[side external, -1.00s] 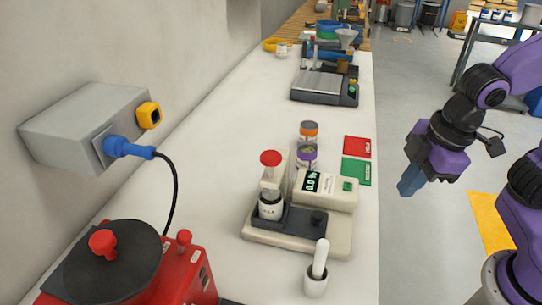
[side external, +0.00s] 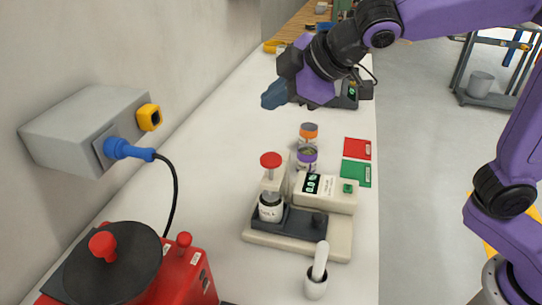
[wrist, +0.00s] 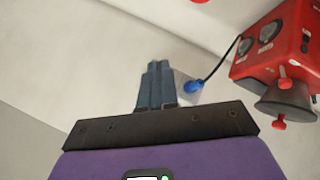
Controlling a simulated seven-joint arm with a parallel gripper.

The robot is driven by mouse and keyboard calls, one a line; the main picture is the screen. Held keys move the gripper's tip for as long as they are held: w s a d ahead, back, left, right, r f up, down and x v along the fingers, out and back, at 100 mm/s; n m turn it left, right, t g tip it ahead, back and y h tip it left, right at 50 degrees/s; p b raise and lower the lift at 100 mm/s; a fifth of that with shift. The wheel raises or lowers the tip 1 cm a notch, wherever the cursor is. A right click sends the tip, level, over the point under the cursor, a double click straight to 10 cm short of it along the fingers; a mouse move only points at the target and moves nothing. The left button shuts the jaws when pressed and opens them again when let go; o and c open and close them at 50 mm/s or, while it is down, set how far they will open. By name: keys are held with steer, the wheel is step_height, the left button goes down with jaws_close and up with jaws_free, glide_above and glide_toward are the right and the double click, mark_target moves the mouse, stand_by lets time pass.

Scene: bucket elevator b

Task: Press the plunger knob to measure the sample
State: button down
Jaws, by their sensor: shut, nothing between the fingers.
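The red plunger knob (side external: 271,160) tops the plunger of the beige-and-black measuring device (side external: 335,240) on the white counter in the side view. A dark sample jar with a white label (side external: 270,208) sits under the plunger. The device has a small lit display (side external: 313,184) and a green button (side external: 347,188). My gripper (side external: 268,101) is in the air, above and behind the knob in the side view, clear of it. Its blue fingers are together and empty, also in the wrist view (wrist: 158,70).
Two jars, one orange-lidded (side external: 308,131) and one purple-lidded (side external: 306,155), stand behind the device. Red (side external: 358,148) and green (side external: 356,172) cards lie to the right. A mortar (side external: 316,286) stands in front. A red machine (side external: 185,280) is front left; a grey wall box (side external: 85,125) projects above.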

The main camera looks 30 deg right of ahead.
mark_target(273, 158)
stand_by(0.3)
steer(key=shift+f, duration=4.45)
steer(key=shift+f, duration=0.1)
steer(key=shift+f, duration=0.3)
steer(key=shift+f, duration=1.55)
steer(key=shift+r, duration=0.1)
stand_by(0.5)
steer(key=shift+r, duration=1.9)
